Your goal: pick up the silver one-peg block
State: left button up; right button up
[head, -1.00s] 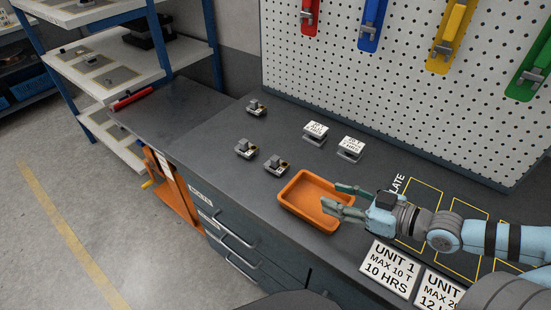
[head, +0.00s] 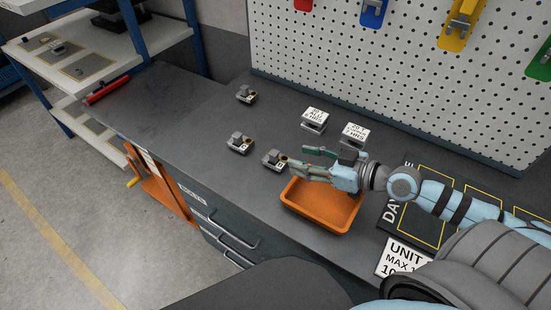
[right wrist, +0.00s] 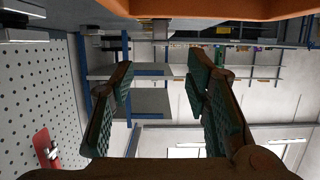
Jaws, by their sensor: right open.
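Three small grey blocks with coppery parts stand on the dark bench in the head view: a back block (head: 246,94), a left block (head: 239,144) and a front block (head: 273,160). They are too small to tell their pegs apart or which is the silver one-peg block. My right gripper (head: 298,161) is open, just right of the front block and above the back edge of the orange tray; one finger overlaps the block's right side in the picture, and contact cannot be told. In the right wrist view the open fingers (right wrist: 160,78) have nothing between them. My left gripper is out of view.
The orange tray (head: 322,222) looks empty. Two white-labelled stands (head: 314,119) (head: 355,134) are behind my right gripper. A pegboard (head: 400,95) rises along the back. A red object (head: 107,91) lies at the bench's far left. The bench left of the blocks is clear.

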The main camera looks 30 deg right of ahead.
aim_at(276, 153)
jog(key=x, duration=1)
jog(key=shift+s+f, duration=0.1)
jog(key=shift+f, duration=0.1)
jog(key=shift+s, duration=0.1)
grip_shut()
